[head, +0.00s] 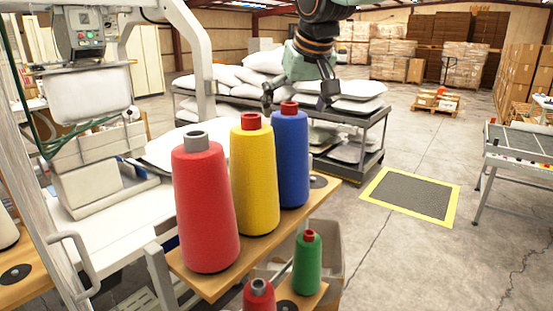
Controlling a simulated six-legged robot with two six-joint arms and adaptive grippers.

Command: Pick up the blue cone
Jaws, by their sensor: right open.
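The blue cone (292,165) is a tall thread cone with a red top. It stands upright at the far end of a wooden shelf (322,196), just behind and right of the yellow cone (254,180). My right gripper (298,98) hangs from the top of the head view, above the blue cone. Its two fingers are spread open, one on each side of the cone's top, and it holds nothing. The fingertips look a little higher than the cone's top; the exact depth gap cannot be told. My left gripper is not in view.
A large red cone (206,208) stands nearest on the same shelf. A small green cone (307,262) and a small red cone (259,296) stand lower down. A cart with white pillows (357,104) is behind. Open floor lies right, around a yellow-edged mat (410,196).

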